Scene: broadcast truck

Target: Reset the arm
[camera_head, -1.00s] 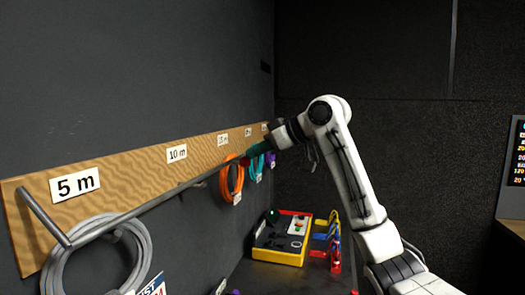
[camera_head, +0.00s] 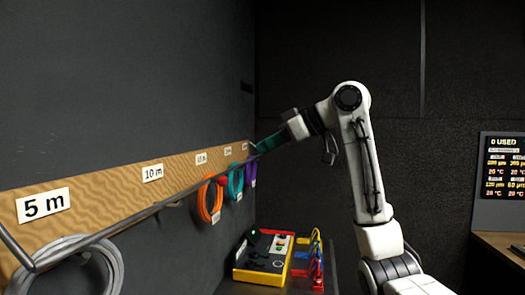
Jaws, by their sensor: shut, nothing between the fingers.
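My white arm rises from the lower right, bends at a high elbow and reaches left toward the wall rack. My gripper (camera_head: 262,148) is at its end, dark green, pointing left and slightly down. It is shut with nothing between its fingers. It appears close in front of the far part of the wooden rack board (camera_head: 100,195); I cannot tell whether it touches the rail.
A grey cable coil (camera_head: 112,268) hangs at the near left. Orange (camera_head: 204,203), teal (camera_head: 230,184) and purple (camera_head: 252,172) coils hang farther along. A yellow-edged box (camera_head: 262,262) stands below. A display (camera_head: 503,165) is at right.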

